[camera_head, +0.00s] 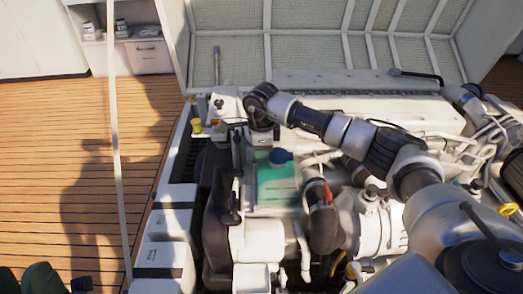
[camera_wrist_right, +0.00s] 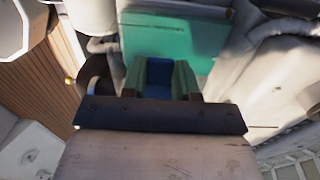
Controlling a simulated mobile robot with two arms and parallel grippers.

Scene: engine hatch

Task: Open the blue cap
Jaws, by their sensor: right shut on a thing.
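The blue cap (camera_head: 281,157) sits on top of the green tank (camera_head: 277,186) in the middle of the engine. My right arm reaches in from the right, and my right gripper (camera_head: 264,136) points down just behind the cap. In the right wrist view, the two green fingers of my right gripper (camera_wrist_right: 160,72) stand either side of the blue cap (camera_wrist_right: 158,80) and are shut on it. The green tank (camera_wrist_right: 172,35) fills the area beyond the fingers. Whether the cap has turned cannot be told.
White engine parts surround the tank. A black hose with a red part (camera_head: 322,200) stands right of it. The raised hatch lid (camera_head: 315,60) is behind. Wooden deck (camera_head: 85,150) lies open at left, with a thin pale post (camera_head: 114,150) in front.

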